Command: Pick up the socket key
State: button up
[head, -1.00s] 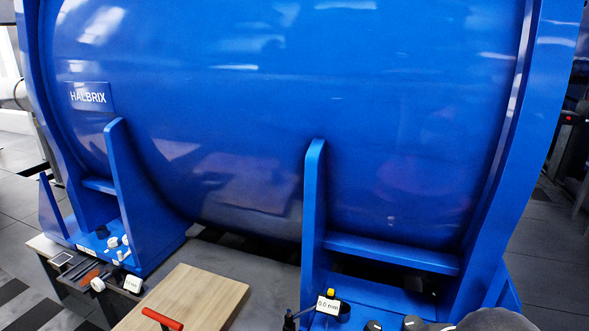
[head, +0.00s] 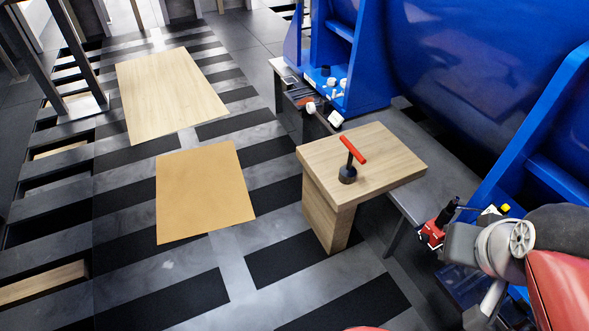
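The socket key has a red T-handle (head: 351,150) on a dark shaft and a round dark base. It stands upright on a light wooden block-like stand (head: 395,165) in the middle right of the head view. Nothing is holding it. My arm reaches in from the lower right. At its end, a small red and black part (head: 437,228) appears to be my gripper, to the right of the stand and well apart from the key. Its fingers are too small and partly hidden to tell open from shut.
The large blue motor housing (head: 470,80) fills the right side behind the stand. Small white and dark items lie on the narrow bench (head: 285,69) behind it. A tan panel (head: 205,190) and a pale wooden panel (head: 170,90) lie left on the striped floor, with free room around.

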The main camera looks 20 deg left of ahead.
aim_at(347, 173)
jog(key=u, duration=0.6)
jog(key=i+l+u, duration=0.25)
jog(key=i+l, duration=0.15)
jog(key=i, duration=0.2)
